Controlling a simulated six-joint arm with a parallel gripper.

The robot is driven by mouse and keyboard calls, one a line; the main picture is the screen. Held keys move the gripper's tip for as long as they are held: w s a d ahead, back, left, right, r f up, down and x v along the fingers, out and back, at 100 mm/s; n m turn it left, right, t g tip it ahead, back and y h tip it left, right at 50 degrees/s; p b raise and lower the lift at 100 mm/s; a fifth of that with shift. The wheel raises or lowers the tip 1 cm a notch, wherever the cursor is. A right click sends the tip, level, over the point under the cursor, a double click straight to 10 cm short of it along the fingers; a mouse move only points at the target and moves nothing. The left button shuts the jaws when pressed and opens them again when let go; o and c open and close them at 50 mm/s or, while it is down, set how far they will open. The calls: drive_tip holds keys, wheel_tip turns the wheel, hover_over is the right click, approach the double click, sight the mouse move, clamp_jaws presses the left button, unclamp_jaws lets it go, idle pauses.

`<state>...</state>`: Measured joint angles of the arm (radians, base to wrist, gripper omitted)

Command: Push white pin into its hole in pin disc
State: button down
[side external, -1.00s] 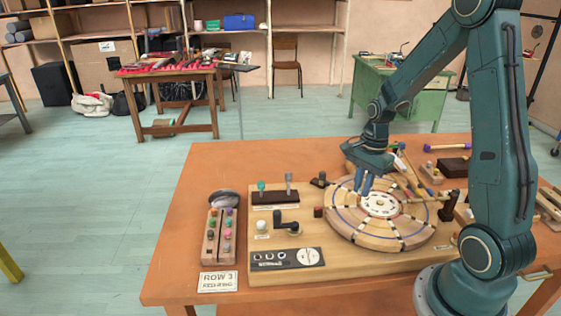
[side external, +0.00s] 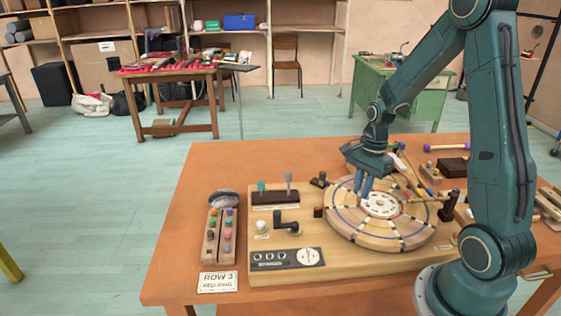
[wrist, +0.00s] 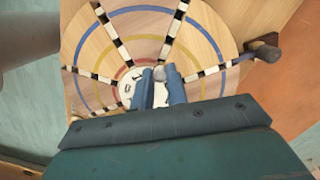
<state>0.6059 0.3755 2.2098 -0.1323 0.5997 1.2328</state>
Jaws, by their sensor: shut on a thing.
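The round wooden pin disc (side external: 345,228) lies on the board, with blue, yellow and red rings and a white centre plate (side external: 383,204). It also fills much of the wrist view (wrist: 142,28), crossed by radial strips of black and white segments. My gripper (side external: 363,198) points down over the disc, left of its centre plate. In the wrist view its two blue fingers (wrist: 160,78) are shut on a small pale round-ended piece, the white pin (wrist: 159,74), at the fingertips. The pin's lower end and its hole are hidden, so I cannot tell how they meet.
A wooden rack (side external: 212,250) of coloured pegs stands left of the board (side external: 262,222). A black crank handle (side external: 289,224) and two upright levers (side external: 289,183) stand left of the disc. A dark post (side external: 449,204) and mallet-like sticks are at its right.

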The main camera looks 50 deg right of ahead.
drive_tip(key=shift+f, duration=1.35)
idle(1.3)
drive_tip(key=c, duration=1.3)
unclamp_jaws()
drive_tip(key=shift+r, duration=0.1)
drive_tip(key=r, duration=0.4)
drive_tip(key=d+r, duration=0.1)
drive_tip(key=r, duration=0.8)
drive_tip(key=shift+s+d+r, duration=0.15)
drive_tip(key=shift+d+r, duration=0.15)
drive_tip(key=shift+a, duration=0.1)
